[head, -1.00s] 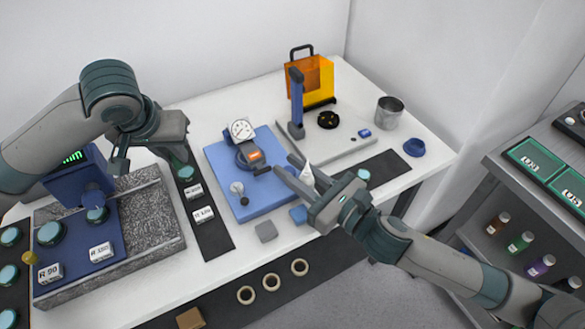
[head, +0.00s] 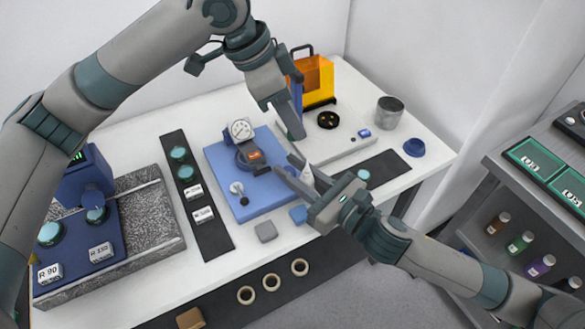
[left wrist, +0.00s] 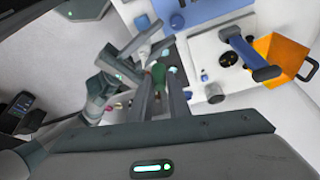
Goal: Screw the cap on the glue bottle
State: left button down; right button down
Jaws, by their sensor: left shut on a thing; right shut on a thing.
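The glue bottle (head: 307,174) is white with a narrowing tip pointing up. My right gripper (head: 286,164) is shut on it, above the front right of the bench. My left gripper (head: 293,132) is above and just behind the bottle, pointing down. In the left wrist view, the left gripper's fingers (left wrist: 160,88) are shut on a small dark green piece, which looks like the cap (left wrist: 158,74). In the head view the cap is mostly hidden by the fingers. A gap shows between the left gripper and the bottle tip.
A blue plate with a dial gauge (head: 241,131) lies left of the grippers. A blue post, an orange box (head: 318,78) and a grey cup (head: 389,112) stand behind. A granite block (head: 158,222) is at left, a bottle shelf (head: 480,215) at right.

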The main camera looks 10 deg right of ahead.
aim_at(307, 178)
pick_arm(q)
jog(key=shift+s+d+m+g, duration=0.5)
jog(key=shift+s+d+m, duration=0.8)
jog(key=shift+s, duration=0.15)
jog(key=shift+a+f, duration=0.1)
jog(key=shift+f, duration=0.05)
jog(key=shift+f, duration=1.9)
jog(key=shift+f, duration=0.85)
jog(key=shift+f, duration=0.55)
